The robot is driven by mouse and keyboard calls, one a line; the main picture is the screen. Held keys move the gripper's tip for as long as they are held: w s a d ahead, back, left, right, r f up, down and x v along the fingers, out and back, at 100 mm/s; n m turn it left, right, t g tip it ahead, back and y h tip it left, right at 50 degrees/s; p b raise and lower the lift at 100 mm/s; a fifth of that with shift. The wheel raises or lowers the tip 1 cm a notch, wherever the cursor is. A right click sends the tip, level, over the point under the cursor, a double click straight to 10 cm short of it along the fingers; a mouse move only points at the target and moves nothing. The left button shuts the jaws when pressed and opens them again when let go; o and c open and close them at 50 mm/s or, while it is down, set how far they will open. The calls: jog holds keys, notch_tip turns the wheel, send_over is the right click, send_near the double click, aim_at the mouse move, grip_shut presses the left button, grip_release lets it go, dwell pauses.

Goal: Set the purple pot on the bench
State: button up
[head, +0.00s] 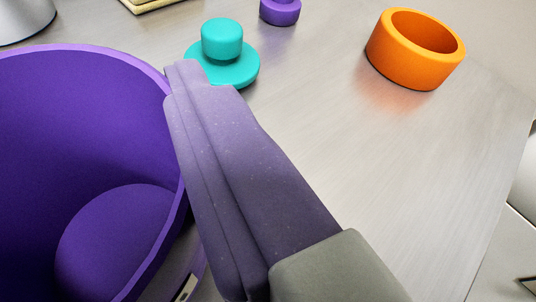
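The purple pot (95,110) fills the left side of the head view, close to the camera. I look into its open mouth and see its rounded floor at the lower left. Its left and lower parts are cut off by the frame. My gripper (185,80) reaches up through the middle of the view, its fingers just right of the pot's rim. The fingertips overlap or touch the rim; I cannot tell which. The fingers are seen from the side, so their gap and any grip on the pot are hidden. The grey bench (340,140) spreads out beyond.
A teal knobbed part (222,45) stands just past my fingertips. A small purple part (280,10) is behind it. An orange ring (415,50) lies at the upper right. A metallic thing (22,18) stands at the upper left.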

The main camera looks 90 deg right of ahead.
jog(key=shift+s+d+f, duration=0.1)
jog(key=shift+s, duration=0.05)
jog(key=shift+w+d+f+b, duration=0.2)
jog(key=shift+w+d+b, duration=0.15)
jog(key=shift+w+d, duration=1.4)
jog(key=shift+w+d+f+b, duration=0.3)
jog(key=shift+w+d, duration=0.7)
jog(key=shift+w, duration=1.4)
jog(key=shift+w+d+f+b, duration=0.1)
jog(key=shift+w+d+b, duration=0.35)
jog(key=shift+w+d, duration=1.3)
jog(key=shift+w+a, duration=0.35)
jog(key=shift+a, duration=0.05)
jog(key=shift+f+b, duration=0.3)
jog(key=shift+f, duration=0.05)
jog(key=o, duration=1)
